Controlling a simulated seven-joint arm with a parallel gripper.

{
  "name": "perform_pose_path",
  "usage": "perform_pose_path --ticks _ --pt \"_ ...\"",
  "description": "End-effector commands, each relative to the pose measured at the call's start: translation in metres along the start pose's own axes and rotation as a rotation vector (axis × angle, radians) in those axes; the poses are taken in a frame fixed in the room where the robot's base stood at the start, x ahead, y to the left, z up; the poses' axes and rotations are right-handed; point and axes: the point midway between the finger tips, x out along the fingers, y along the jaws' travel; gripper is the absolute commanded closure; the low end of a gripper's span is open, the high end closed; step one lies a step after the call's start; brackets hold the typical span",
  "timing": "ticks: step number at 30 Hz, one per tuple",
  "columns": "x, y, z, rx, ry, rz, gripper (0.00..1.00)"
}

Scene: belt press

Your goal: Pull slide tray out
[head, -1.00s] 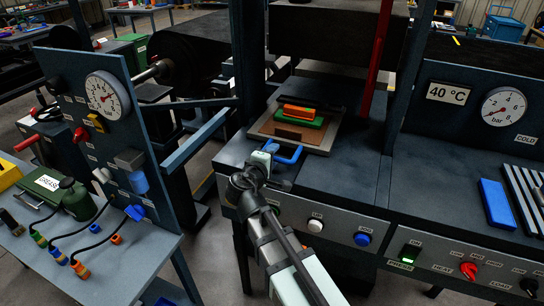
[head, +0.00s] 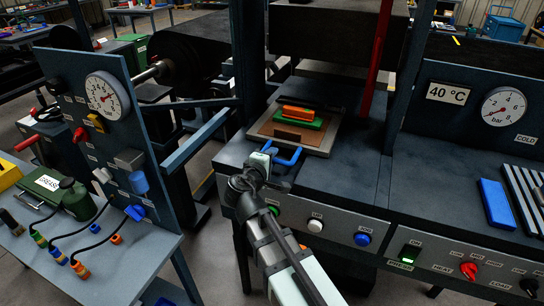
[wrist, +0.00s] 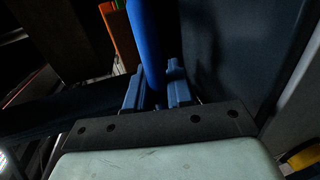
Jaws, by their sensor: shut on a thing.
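The slide tray (head: 327,145) is a flat grey plate with a brown bed. It lies under the press, and its front part shows on the dark table. A brown block, a green block (head: 312,123) and an orange block (head: 298,112) lie on it. A blue handle (head: 288,161) sticks out of its front edge. My gripper (head: 270,152) is at the left side of this handle. In the wrist view the blue handle bar (wrist: 146,45) stands between the two fingers of my gripper (wrist: 155,88), which is shut on it.
Dark press posts stand left and right of the tray, and a red rod (head: 378,60) hangs at its right. Below the table edge is a panel with green, white and blue buttons (head: 362,239). The tabletop in front of the tray is clear.

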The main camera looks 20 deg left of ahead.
Motion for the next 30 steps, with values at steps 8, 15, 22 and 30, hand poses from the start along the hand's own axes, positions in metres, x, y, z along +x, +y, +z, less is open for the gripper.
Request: perform_pose_path --ticks 8,15,22,30 --pt "-0.056 -0.014 0.001 0.001 0.002 -0.006 1.00" --pt "-0.082 -0.019 0.001 0.001 0.001 -0.006 1.00" --pt "-0.083 -0.020 0.001 0.002 0.000 -0.007 1.00" --pt "-0.083 -0.020 0.001 0.002 0.000 -0.006 0.66"
